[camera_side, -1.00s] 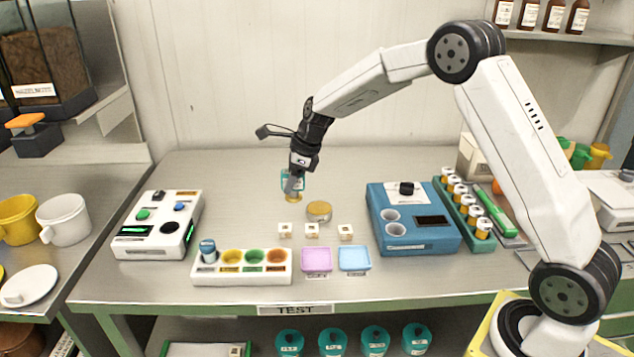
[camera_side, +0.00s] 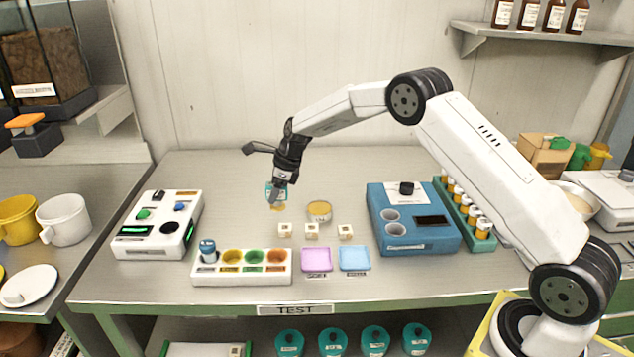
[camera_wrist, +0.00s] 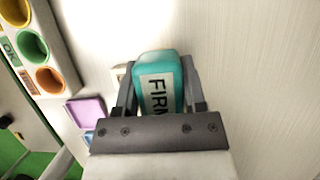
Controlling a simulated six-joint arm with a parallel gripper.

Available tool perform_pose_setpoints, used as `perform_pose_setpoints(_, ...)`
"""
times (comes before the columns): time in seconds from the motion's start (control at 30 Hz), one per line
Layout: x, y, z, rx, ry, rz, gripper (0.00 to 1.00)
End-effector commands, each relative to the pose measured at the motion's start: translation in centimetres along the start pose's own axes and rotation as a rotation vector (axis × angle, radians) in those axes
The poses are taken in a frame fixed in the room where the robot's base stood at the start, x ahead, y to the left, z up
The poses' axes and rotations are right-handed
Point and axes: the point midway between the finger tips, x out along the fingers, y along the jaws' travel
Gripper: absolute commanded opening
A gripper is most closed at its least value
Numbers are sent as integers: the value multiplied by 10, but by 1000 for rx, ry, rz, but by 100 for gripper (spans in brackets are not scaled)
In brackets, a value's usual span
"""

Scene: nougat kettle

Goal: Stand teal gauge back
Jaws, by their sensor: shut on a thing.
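The teal gauge (camera_side: 276,189) with a yellowish lower end is between the jaws of my gripper (camera_side: 277,194). In the wrist view the teal gauge (camera_wrist: 157,66) shows a white label reading "FIRM", and both fingers of my gripper (camera_wrist: 160,92) press its sides. It is over the steel bench behind the white rack (camera_side: 243,279); I cannot tell its exact height. The rack has yellow (camera_side: 232,257), green (camera_side: 254,257) and orange (camera_side: 277,257) sockets, which look empty. A blue-topped gauge (camera_side: 208,248) stands at the rack's left end.
A round tan-topped tin (camera_side: 319,211) and three pale cubes (camera_side: 312,231) lie right of my gripper. Purple (camera_side: 317,259) and light blue (camera_side: 354,258) trays sit in front. A white control box (camera_side: 158,225) is left, a blue machine (camera_side: 413,218) right.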

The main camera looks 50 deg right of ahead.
Motion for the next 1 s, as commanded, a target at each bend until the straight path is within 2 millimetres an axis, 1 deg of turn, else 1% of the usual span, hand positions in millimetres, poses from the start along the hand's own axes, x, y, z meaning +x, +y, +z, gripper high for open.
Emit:
perform_pose_setpoints(0.2, 7, -4, 1, 0, 0, 0, 10)
perform_pose_setpoints(0.4, 28, -4, -8, 2, 0, 2, 10)
perform_pose_setpoints(0.5, 34, -4, -10, 1, -1, 0, 10)
perform_pose_setpoints(0.97, 38, -4, -12, 0, -1, 0, 10)
perform_pose_setpoints(1.0, 38, -4, -12, 0, 0, 0, 62)
